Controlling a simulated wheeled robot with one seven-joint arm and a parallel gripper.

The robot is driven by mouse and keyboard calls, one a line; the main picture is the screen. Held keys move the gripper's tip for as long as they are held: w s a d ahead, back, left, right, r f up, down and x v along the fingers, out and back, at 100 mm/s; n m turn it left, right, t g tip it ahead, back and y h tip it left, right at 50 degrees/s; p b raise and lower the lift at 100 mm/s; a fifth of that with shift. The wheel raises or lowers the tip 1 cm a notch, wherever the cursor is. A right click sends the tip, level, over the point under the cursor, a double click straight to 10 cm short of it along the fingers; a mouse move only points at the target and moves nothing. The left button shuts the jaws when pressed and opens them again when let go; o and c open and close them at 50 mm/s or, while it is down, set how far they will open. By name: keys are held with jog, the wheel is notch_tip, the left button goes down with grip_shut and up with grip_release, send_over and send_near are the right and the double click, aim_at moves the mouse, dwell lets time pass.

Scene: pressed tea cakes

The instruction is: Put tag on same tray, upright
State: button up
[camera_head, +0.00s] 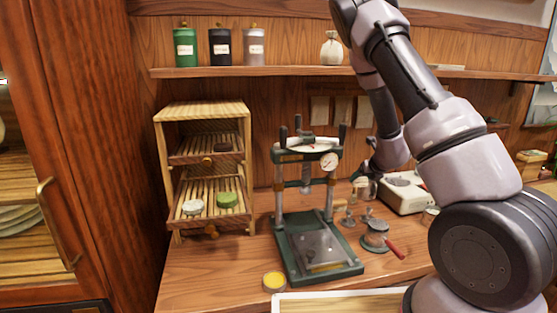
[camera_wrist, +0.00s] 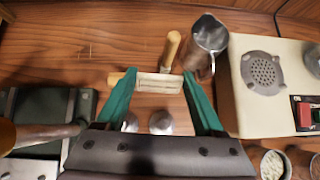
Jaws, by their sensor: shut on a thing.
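My gripper (camera_wrist: 158,80) has green fingers and is shut on a small pale flat piece with faint lines, which looks like the tag (camera_wrist: 159,85). It is above the wooden counter; the head view shows my gripper (camera_head: 367,178) small, left of the white appliance, and the tag cannot be made out there. A wooden rack at left holds slatted pull-out trays. The lower tray (camera_head: 212,217) bears a pale round cake (camera_head: 193,207) and a green cake (camera_head: 227,199). The upper tray (camera_head: 197,155) bears a dark cake (camera_head: 222,147).
A green press (camera_head: 318,250) stands between the rack and my gripper. A metal jug (camera_wrist: 205,45), a wooden handle (camera_wrist: 172,46) and a cream appliance (camera_wrist: 262,105) are close by. A yellow-filled dish (camera_head: 274,281) sits near the front. A shelf (camera_head: 290,72) with canisters runs above.

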jog(key=s+a+r+m+h, duration=0.1)
jog(key=s+a+r, duration=0.2)
jog(key=s+a, duration=0.1)
jog(key=shift+s+a+m, duration=0.15)
jog(key=shift+s+m, duration=0.15)
jog(key=shift+s, duration=0.2)
